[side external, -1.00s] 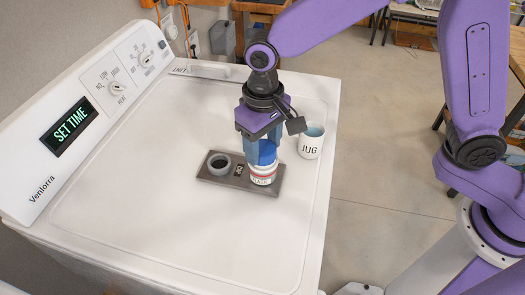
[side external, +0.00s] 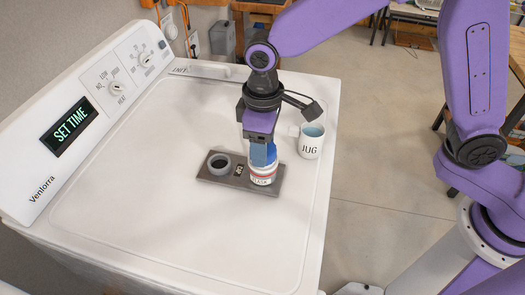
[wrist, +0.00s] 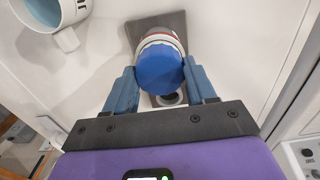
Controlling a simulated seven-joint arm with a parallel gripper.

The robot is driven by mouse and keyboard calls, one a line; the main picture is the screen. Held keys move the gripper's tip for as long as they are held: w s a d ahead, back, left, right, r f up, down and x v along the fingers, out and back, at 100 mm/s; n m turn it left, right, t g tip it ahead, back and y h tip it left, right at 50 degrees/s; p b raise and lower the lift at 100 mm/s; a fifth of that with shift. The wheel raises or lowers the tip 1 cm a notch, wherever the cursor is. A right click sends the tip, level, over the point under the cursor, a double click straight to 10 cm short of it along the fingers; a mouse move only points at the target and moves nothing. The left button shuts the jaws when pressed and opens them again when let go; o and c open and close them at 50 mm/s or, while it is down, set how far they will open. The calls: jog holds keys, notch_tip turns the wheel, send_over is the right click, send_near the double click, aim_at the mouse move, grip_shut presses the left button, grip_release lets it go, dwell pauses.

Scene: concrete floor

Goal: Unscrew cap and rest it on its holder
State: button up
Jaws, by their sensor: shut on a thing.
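A white flask (side external: 262,178) with a red band stands upright on the right part of a dark grey base plate (side external: 213,179). Its blue cap (wrist: 160,68) is on top of the flask. My gripper (wrist: 161,84) points down over the flask and is shut on the blue cap, one finger on each side. In the side view my gripper (side external: 262,155) hides part of the cap. A round grey ring holder (side external: 219,163) stands empty on the left part of the plate. In the wrist view the holder (wrist: 170,98) is mostly hidden behind the cap.
A white mug marked JUG (side external: 311,143) stands right of the plate, close to my gripper. The white appliance top (side external: 170,220) is clear at the front and left. A control panel (side external: 92,105) rises along the left side.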

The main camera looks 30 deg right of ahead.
jog(key=n, duration=0.6)
dwell(0.3)
jog(key=n, duration=0.6)
dwell(0.3)
jog(key=n, duration=0.4)
grip_shut()
jog(key=shift+n, duration=1)
